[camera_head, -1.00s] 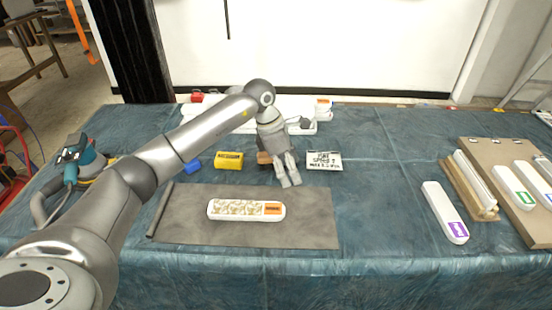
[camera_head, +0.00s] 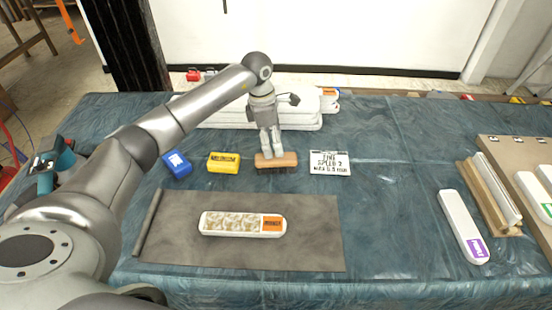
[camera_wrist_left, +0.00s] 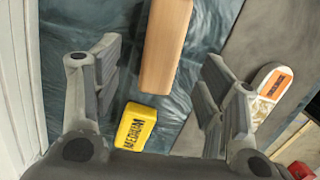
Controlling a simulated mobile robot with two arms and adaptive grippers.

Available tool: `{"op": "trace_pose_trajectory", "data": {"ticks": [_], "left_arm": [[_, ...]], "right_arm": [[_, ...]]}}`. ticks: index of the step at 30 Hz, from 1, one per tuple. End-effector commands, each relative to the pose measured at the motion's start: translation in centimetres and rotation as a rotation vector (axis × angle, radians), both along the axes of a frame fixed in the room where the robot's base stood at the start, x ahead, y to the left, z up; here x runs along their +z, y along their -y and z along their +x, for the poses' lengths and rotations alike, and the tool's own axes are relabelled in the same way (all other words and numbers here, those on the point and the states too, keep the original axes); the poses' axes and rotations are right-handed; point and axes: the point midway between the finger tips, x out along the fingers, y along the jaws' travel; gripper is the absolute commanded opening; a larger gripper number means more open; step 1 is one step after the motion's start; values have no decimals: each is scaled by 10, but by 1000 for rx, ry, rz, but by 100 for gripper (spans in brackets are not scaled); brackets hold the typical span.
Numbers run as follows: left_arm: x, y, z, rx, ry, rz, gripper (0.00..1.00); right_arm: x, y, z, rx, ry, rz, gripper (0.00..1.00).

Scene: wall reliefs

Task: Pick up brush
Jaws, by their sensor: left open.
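The brush (camera_head: 276,161) has a wooden back and dark bristles, and lies on the blue table cover between the yellow block and the white sign. In the left wrist view its wooden back (camera_wrist_left: 165,45) shows between and beyond my fingers. My left gripper (camera_head: 272,155) points down just above the brush; in the left wrist view the gripper (camera_wrist_left: 155,75) is open, its two fingers apart with nothing between them. In the head view the fingertips overlap the brush's back, and I cannot tell whether they touch it. My right gripper is not in view.
A yellow block (camera_head: 223,163) and a blue block (camera_head: 177,164) lie left of the brush. A lettered white sign (camera_head: 329,163) is close on its right. A grey mat (camera_head: 170,225) with a patterned relief piece (camera_head: 242,224) lies in front. White pieces (camera_head: 300,118) lie behind.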

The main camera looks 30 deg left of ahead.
Motion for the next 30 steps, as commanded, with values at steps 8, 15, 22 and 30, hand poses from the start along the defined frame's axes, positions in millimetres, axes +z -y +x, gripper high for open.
{"op": "trace_pose_trajectory", "data": {"ticks": [8, 15, 22, 30], "left_arm": [[-24, 4, 1, 0, -1, -1, 66], [-59, 10, 0, 0, -3, -2, 66], [-72, 11, 2, -1, 1, 0, 66], [-71, 11, 2, -1, 2, 0, 49]], "right_arm": [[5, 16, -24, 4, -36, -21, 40], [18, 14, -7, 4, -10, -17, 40], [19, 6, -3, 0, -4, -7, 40], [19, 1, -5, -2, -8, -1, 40]]}}
